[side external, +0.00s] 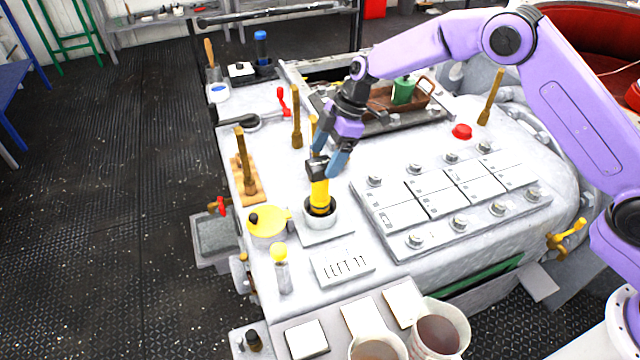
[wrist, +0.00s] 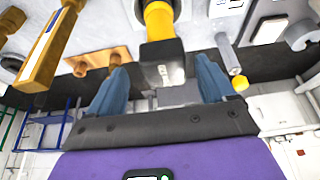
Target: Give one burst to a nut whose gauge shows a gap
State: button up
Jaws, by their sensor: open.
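A yellow tool with a black head (side external: 320,192) stands upright in a round pale holder (side external: 320,213) on the deck. In the wrist view its yellow body and black end (wrist: 161,50) lie between my blue fingers. My gripper (side external: 329,158), also in the wrist view (wrist: 161,86), is open at the tool's black top, one finger on each side; contact cannot be told. A panel of pale plates (side external: 440,206) lies to the right, with several nuts along its edges, such as one at the front (side external: 415,240) and one at the back left (side external: 375,180). Gauge readings are too small to tell.
A sign reading "LEFT 11" (side external: 343,266) lies in front of the holder. Wooden-handled tools (side external: 297,118) stand behind and a yellow-lidded pot (side external: 267,222) is left. A brown tray with a green bottle (side external: 403,90) is at the back. Buckets (side external: 440,328) stand in front.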

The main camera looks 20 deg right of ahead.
aim_at(317, 176)
jog(key=shift+s+x, duration=0.15)
jog(key=shift+x, duration=1.45)
jog(key=shift+s+x, duration=0.1)
jog(key=shift+x, duration=1.5)
jog(key=shift+r, duration=0.1)
jog(key=c, duration=1.4)
notch_tip(317, 176, up, 10)
jog(key=shift+c, duration=0.2)
